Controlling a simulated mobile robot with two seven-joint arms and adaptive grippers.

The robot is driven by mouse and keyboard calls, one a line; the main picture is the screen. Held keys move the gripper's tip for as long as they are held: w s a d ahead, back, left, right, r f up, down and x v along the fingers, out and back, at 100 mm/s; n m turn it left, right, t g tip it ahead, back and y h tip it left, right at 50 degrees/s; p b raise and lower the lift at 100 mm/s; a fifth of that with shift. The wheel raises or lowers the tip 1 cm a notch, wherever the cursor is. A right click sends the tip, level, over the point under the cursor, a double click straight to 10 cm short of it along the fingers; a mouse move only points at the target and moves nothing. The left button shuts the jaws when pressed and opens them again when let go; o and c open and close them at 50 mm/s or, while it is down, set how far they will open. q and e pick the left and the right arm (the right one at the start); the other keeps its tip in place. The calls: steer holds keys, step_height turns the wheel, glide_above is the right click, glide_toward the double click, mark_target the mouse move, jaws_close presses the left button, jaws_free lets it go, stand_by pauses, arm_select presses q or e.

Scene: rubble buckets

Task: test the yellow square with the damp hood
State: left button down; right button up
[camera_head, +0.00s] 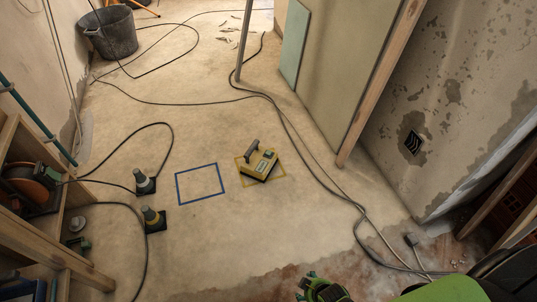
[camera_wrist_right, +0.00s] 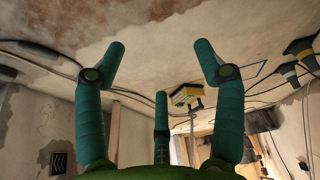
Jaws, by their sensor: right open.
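The damp hood, a yellow box (camera_head: 262,166) with a dark handle and a small green panel, sits on the floor on the yellow square. It is turned relative to the square and hides part of its outline. The yellow square (camera_head: 280,178) shows at its right and left edges. The hood also shows in the right wrist view (camera_wrist_right: 187,95), beyond the fingers. My right gripper (camera_head: 318,288) is at the bottom of the head view, well short of the hood. In the wrist view its green fingers (camera_wrist_right: 161,62) are spread, with nothing between them. My left gripper is not in view.
A blue square (camera_head: 200,183) lies left of the hood, bare. Cables (camera_head: 300,140) cross the floor. A dark bucket (camera_head: 110,32) stands at the back left. Leaning boards (camera_head: 345,60) stand on the right.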

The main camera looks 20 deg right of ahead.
jaws_close()
steer(key=shift+w, duration=0.1)
stand_by(1.1)
